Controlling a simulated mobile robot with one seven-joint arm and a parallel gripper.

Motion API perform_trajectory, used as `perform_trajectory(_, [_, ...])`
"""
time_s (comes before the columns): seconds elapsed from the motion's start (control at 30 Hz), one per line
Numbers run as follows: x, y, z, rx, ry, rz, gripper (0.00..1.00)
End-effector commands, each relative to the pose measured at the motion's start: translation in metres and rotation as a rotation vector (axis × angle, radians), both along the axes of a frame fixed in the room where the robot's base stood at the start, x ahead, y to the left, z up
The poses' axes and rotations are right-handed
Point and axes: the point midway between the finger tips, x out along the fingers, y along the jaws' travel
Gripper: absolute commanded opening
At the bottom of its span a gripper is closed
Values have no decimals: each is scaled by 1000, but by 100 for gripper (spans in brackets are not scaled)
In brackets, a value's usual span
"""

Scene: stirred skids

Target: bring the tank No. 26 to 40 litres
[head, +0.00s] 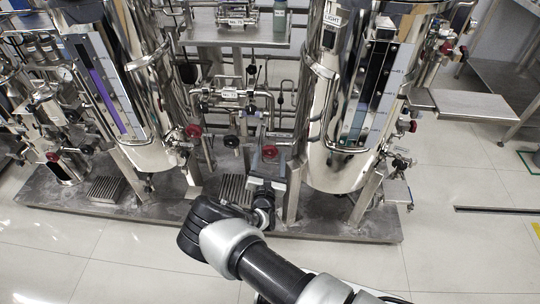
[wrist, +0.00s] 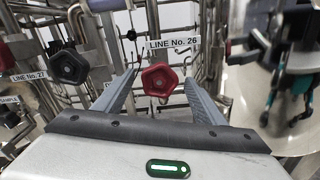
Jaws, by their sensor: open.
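In the wrist view a red hand knob (wrist: 159,80) sits between the open fingers of my gripper (wrist: 160,92), under a label (wrist: 174,45) reading LINE No. 26. The fingers stand on both sides of the knob; I cannot tell whether they touch it. In the head view my gripper (head: 268,170) is low, between two steel tanks. The left tank (head: 145,100) has a gauge (head: 102,88) with a taller purple column. Neither tank's number is readable.
A black knob (wrist: 68,67) and another red knob (wrist: 6,57) stand left of my gripper, near a label (wrist: 29,77) reading LINE No. 27. Pipes crowd behind. A steel skid base (head: 330,228) lies under the tanks. The tiled floor (head: 470,260) at front right is clear.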

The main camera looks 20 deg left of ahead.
Motion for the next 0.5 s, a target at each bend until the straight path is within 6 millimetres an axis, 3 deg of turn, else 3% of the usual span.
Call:
perform_trajectory(0.2, [19,5,-1,-1,0,1,64])
perform_trajectory(0.5, [21,5,0,-1,0,1,64])
